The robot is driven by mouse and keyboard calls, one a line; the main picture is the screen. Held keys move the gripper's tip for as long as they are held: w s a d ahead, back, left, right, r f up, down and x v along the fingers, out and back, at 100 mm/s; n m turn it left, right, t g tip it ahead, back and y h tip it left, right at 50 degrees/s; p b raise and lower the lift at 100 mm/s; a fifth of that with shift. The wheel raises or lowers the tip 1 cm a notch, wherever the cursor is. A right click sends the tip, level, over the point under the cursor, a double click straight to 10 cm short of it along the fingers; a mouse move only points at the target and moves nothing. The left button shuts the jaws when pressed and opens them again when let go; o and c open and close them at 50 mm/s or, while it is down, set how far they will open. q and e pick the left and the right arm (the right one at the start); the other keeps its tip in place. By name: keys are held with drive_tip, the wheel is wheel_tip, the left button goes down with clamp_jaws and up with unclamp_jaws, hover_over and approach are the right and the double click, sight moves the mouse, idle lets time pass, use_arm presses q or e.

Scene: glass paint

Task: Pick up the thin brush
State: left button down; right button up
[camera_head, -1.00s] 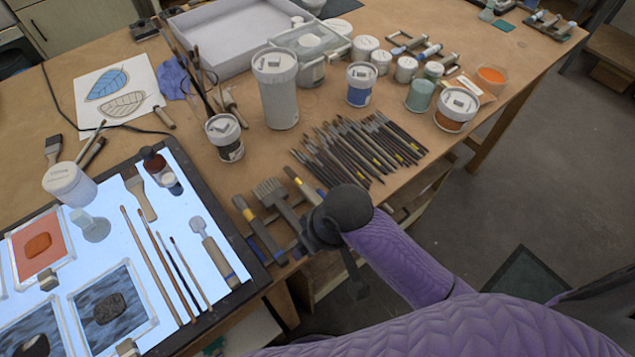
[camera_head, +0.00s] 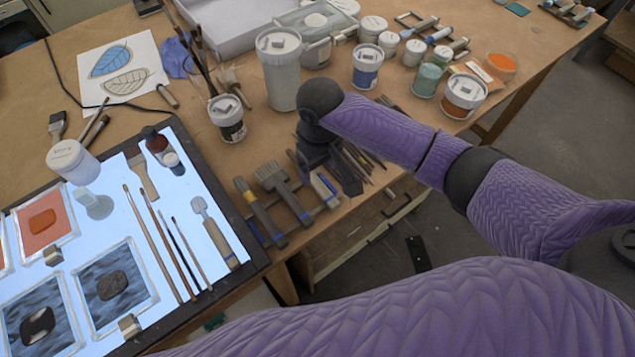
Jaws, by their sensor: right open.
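Several slim brushes lie side by side on the lit panel (camera_head: 90,240) at the left. They include a long wooden one (camera_head: 154,246), a thin dark-handled one (camera_head: 181,251) and a short thin pale one (camera_head: 193,255). I cannot tell which is the thin brush of the task. More thin dark brushes (camera_head: 372,160) lie in a pile on the table, mostly hidden behind my right arm. My right gripper (camera_head: 345,182) hangs over the pile's near part. It is open, with its fingertips hard to make out; I cannot tell if it touches a brush. My left gripper is out of view.
A tall white tub (camera_head: 280,75), a blue-labelled jar (camera_head: 366,66) and an orange-labelled jar (camera_head: 463,96) stand behind. A cup of brushes (camera_head: 228,118) stands left of the tub.

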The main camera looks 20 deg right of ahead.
sight(321, 187)
drive_tip(key=f, duration=0.2)
drive_tip(key=f+b, duration=0.1)
drive_tip(key=f, duration=0.3)
drive_tip(key=shift+s+d, duration=0.15)
drive_tip(key=shift+s, duration=0.1)
clamp_jaws()
